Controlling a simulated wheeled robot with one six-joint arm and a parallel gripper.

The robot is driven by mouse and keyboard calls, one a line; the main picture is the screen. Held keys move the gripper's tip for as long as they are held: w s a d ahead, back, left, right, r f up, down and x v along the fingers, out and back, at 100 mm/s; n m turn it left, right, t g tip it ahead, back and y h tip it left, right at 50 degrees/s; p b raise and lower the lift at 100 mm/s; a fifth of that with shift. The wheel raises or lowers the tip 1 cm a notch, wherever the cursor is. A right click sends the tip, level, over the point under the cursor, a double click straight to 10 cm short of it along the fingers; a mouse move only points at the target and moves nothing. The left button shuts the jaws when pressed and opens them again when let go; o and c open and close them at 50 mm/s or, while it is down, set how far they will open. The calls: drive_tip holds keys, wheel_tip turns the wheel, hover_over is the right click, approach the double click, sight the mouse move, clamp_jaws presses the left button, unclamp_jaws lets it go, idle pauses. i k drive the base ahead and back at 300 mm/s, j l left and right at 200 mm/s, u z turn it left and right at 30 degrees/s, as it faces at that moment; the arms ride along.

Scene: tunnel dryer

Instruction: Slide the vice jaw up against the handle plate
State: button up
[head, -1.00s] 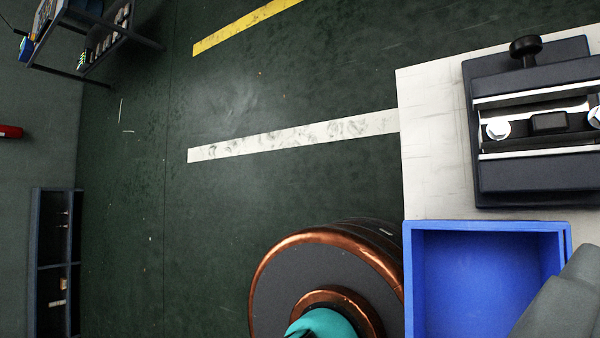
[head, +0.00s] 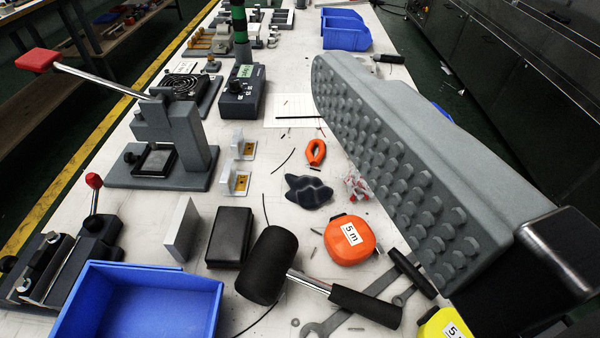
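A dark vice (head: 88,235) stands at the lower left, partly cut by the frame edge. Pale metal bars and a small dark piece (head: 45,252) lie between its jaws. I cannot tell whether the jaw touches that piece or whether it is the handle plate. A short lever with a red knob (head: 94,181) rises from the vice. One large grey studded finger of my gripper (head: 400,165) fills the right side, far right of the vice. The other finger is out of view, so the opening does not show.
A blue bin (head: 205,282) stands right of the vice. A grey block (head: 181,230), black box (head: 229,238), mallet (head: 265,265), orange tape measure (head: 350,240) and spanner (head: 345,318) crowd the near bench. A lever press (head: 172,140) stands behind the vice.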

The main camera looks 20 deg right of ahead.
sight(17, 268)
drive_tip(key=j+z, duration=0.15)
drive_tip(key=j, duration=0.25)
drive_tip(key=j+z, duration=0.15)
drive_tip(key=j, duration=0.3)
drive_tip(key=j+z, duration=0.15)
drive_tip(key=j, duration=0.25)
drive_tip(key=k+j+z, duration=0.1)
drive_tip(key=j, duration=0.3)
drive_tip(key=k+j+z, duration=0.15)
drive_tip(key=j, duration=0.3)
drive_tip(key=j+z, duration=0.15)
drive_tip(key=j, duration=0.25)
drive_tip(key=k+j+z, duration=0.15)
drive_tip(key=j, duration=0.2)
drive_tip(key=k+j+z, duration=0.15)
drive_tip(key=j, duration=0.25)
